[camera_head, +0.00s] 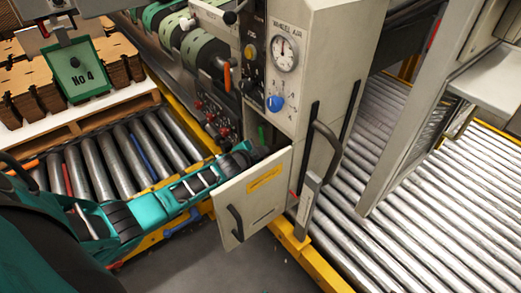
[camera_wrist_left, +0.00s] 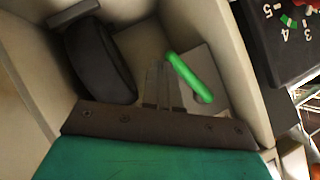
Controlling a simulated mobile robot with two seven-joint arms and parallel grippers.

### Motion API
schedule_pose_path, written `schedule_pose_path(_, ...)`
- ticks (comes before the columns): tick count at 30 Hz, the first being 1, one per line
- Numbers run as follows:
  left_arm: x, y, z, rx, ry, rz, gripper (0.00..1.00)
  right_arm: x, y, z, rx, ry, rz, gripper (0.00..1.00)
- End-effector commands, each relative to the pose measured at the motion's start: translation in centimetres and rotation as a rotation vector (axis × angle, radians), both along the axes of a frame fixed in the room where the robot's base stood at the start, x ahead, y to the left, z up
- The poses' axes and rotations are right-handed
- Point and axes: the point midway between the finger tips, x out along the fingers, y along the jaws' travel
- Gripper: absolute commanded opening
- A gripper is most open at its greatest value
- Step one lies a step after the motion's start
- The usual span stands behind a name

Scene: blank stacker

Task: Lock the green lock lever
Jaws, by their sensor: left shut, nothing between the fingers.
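The green lock lever (camera_wrist_left: 190,75) is a bright green rod inside a pale box-like recess in the left wrist view. It slants from upper left to lower right against a grey plate. A small part of the lever (camera_head: 261,134) shows in the head view, above the open cabinet door. My left gripper (camera_wrist_left: 160,82) is shut and empty, its thin fingers just left of the lever. I cannot tell whether they touch it. In the head view my teal left arm reaches behind the door, and the left gripper (camera_head: 260,152) is mostly hidden there. My right gripper is not in view.
The open door (camera_head: 250,195) with a yellow label and dark handle stands in front of my wrist. A dark rounded part (camera_wrist_left: 98,62) sits left of the fingers in the recess. The recess walls are close around. Roller conveyors (camera_head: 390,205) lie on both sides.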

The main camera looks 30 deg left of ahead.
Motion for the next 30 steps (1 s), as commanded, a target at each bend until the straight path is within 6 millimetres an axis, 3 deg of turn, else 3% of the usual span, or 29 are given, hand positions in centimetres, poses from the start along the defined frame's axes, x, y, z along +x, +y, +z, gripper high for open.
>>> schedule_pose_path(8,1.4,1.0,-0.7,0.002,-0.001,0.002,0.0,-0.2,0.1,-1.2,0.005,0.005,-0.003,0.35)
schedule_pose_path(30,1.7,1.6,-1.0,0.002,0.0,0.003,0.0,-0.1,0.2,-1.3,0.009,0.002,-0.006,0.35)
